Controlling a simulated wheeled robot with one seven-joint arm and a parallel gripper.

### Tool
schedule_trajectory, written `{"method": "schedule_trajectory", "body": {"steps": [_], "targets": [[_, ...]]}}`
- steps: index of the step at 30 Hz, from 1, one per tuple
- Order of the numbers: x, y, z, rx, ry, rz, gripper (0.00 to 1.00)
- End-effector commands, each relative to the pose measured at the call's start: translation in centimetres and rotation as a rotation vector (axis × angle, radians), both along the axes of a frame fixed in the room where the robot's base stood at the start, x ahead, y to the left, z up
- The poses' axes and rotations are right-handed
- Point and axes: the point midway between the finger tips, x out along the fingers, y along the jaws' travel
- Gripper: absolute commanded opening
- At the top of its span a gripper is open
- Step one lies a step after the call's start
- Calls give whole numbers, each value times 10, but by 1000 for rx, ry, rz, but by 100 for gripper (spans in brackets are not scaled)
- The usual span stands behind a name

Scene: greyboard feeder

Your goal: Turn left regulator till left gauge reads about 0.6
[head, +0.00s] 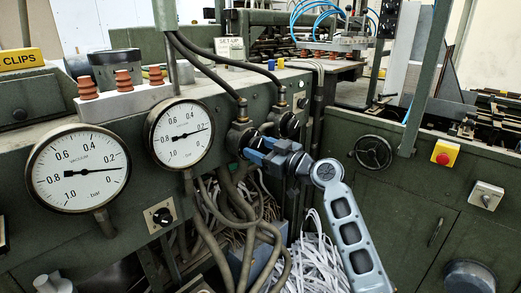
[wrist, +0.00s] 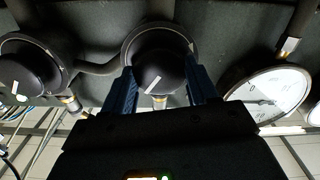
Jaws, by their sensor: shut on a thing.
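The left regulator (head: 238,136) is a dark round knob on the green panel. My gripper (head: 252,149) is shut on it. In the wrist view, its blue fingers (wrist: 160,88) lie on either side of the black knob (wrist: 153,62), which has a white index line pointing down and slightly left. The left gauge (head: 78,168) is a white vacuum dial; its needle points right, just below the 0.2 label. The right gauge (head: 180,133) reads near 0.2. The right regulator (head: 289,124) is just beyond my gripper; it also shows at the left of the wrist view (wrist: 25,72).
Hoses and loose cables (head: 235,220) hang below the regulators. A small black selector knob (head: 162,216) sits under the gauges. A handwheel (head: 373,152) and a red button on a yellow box (head: 445,153) are on the right panel. Part of a gauge (wrist: 268,95) shows in the wrist view.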

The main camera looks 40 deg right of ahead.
Motion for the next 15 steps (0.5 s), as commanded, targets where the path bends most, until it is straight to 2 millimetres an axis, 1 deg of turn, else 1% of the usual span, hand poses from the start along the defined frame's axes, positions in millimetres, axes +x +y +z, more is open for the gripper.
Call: {"method": "schedule_trajectory", "body": {"steps": [5,15], "targets": [[0,1,-1,124,6,2,28],[0,0,0,443,15,1,28]]}}
